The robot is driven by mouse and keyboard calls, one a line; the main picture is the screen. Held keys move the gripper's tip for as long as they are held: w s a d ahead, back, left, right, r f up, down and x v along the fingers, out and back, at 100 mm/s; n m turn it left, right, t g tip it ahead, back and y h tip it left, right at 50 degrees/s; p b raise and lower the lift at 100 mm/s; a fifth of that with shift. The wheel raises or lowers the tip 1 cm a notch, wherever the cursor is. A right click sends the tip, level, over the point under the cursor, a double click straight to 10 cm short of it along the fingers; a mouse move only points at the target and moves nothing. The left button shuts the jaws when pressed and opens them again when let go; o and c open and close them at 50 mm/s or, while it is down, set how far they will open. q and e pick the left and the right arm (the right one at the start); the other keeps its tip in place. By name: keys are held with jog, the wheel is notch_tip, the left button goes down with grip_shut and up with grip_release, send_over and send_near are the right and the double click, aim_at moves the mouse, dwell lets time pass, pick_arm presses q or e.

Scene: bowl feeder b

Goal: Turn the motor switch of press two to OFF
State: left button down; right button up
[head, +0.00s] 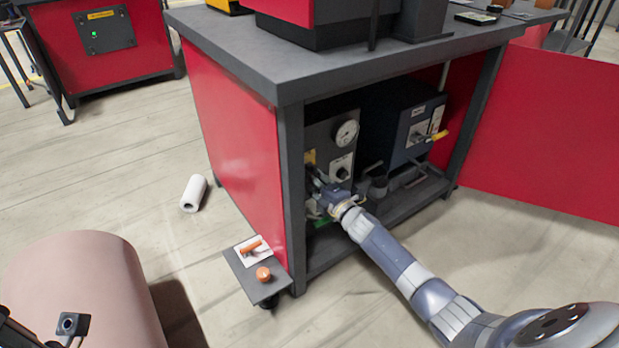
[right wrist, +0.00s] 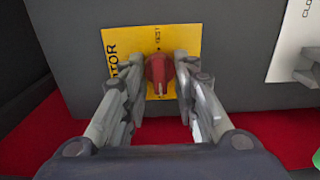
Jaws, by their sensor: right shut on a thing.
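The motor switch is a red knob (right wrist: 159,72) on a yellow label plate (right wrist: 117,45) fixed to a dark panel. The letters "TOR" show on the plate, with smaller print that I cannot read fully. My right gripper (right wrist: 160,80) is shut on the red knob, one finger on each side. In the head view my right gripper (head: 318,180) reaches into the open cabinet under the bench, at the grey control panel (head: 325,135). It hides most of the switch there. The knob's exact setting is hard to read.
A pressure gauge (head: 347,133) sits on the panel above my gripper. A dark blue box (head: 410,125) with a yellow-handled lever stands to the right inside the cabinet. The red cabinet door (head: 550,130) stands open at right.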

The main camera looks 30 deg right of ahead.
jog(key=o, duration=0.7)
jog(key=shift+s+f, duration=0.1)
jog(key=shift+s, duration=0.05)
jog(key=s, duration=0.4)
jog(key=s+d, duration=0.1)
jog(key=s, duration=0.6)
jog(key=shift+s+d, duration=0.25)
jog(key=shift+s, duration=0.1)
jog(key=shift+d, duration=0.1)
